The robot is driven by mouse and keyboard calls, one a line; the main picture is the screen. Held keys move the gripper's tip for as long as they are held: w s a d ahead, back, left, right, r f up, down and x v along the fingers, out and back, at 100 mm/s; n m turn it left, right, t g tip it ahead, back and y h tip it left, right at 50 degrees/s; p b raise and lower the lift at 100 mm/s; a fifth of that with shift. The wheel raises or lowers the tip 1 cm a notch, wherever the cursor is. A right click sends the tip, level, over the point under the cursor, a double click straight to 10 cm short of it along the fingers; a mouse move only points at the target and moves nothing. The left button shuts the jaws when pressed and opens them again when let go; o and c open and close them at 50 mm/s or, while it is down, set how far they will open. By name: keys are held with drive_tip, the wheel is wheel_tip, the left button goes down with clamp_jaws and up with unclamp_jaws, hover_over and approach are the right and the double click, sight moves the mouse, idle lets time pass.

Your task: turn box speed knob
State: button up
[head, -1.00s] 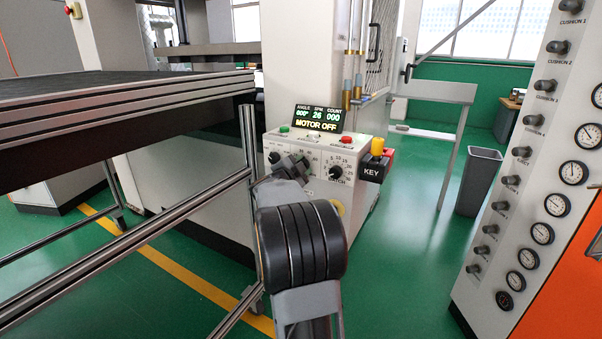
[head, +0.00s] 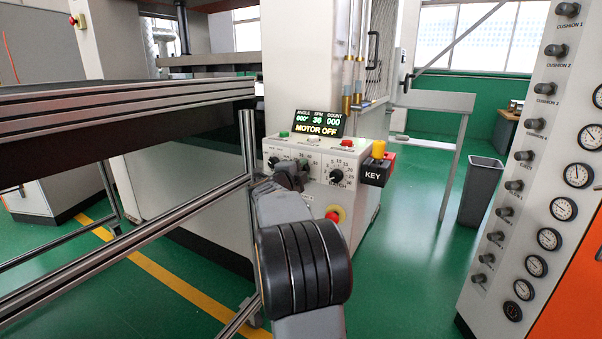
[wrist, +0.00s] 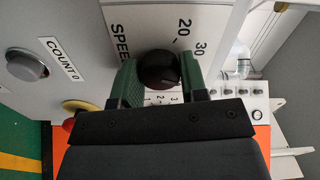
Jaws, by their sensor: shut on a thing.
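The speed knob (wrist: 158,68) is a round black knob on the pale panel of the control box (head: 352,200). In the wrist view it sits between my gripper's two green fingers (wrist: 158,80), which are shut on its sides. The printed word SPEED and the numbers 20 and 30 show around it. In the head view my gripper (head: 298,170) is at the box's front face and hides this knob.
Another black knob (head: 336,177) is right of my gripper, and one more (head: 273,162) is left. A red button (head: 333,215) is below, and the KEY block (head: 376,171) is on the box's right side. A metal-railed table (head: 120,100) stands close on the left.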

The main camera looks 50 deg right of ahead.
idle(0.3)
drive_tip(key=o, duration=0.9)
drive_tip(key=shift+a, duration=0.1)
drive_tip(key=p+v, duration=0.2)
drive_tip(key=v, duration=1.1)
drive_tip(key=shift+a, duration=0.35)
